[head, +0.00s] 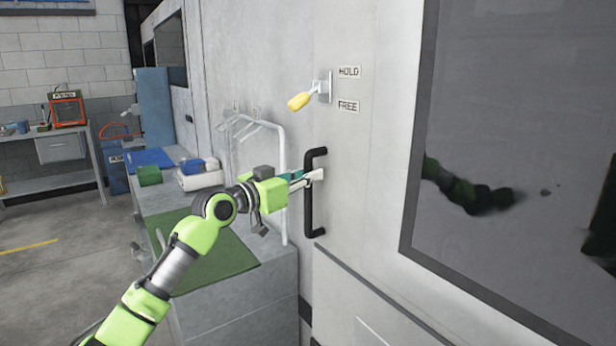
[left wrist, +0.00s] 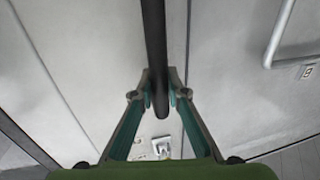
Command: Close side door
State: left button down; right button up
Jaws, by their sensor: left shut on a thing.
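The side door (head: 365,190) is a pale grey panel with a large dark window (head: 520,130) on its right. A black vertical bar handle (head: 309,215) stands on the door near its left edge. My left gripper (head: 316,176) is at the upper part of this handle. In the left wrist view the fingers of my left gripper (left wrist: 160,88) are closed around the black bar (left wrist: 155,40). A yellow-tipped lever (head: 300,100) sits above the handle, beside labels HOLD and FREE. A seam runs beside the handle; I cannot tell whether the door is fully flush. My right gripper is not in view.
A white bent rail (head: 281,180) stands on the wall just left of the handle. A grey counter (head: 235,290) with a green mat (head: 205,262) is below my left arm. Bare floor (head: 75,275) lies to the left, with a workbench (head: 50,187) behind.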

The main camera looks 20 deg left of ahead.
pick_arm(q)
jog(key=shift+a, duration=0.2)
jog(key=shift+r, duration=0.1)
jog(key=c, duration=2)
grip_release()
jog(key=shift+w+a, duration=0.15)
jog(key=v, duration=1.2)
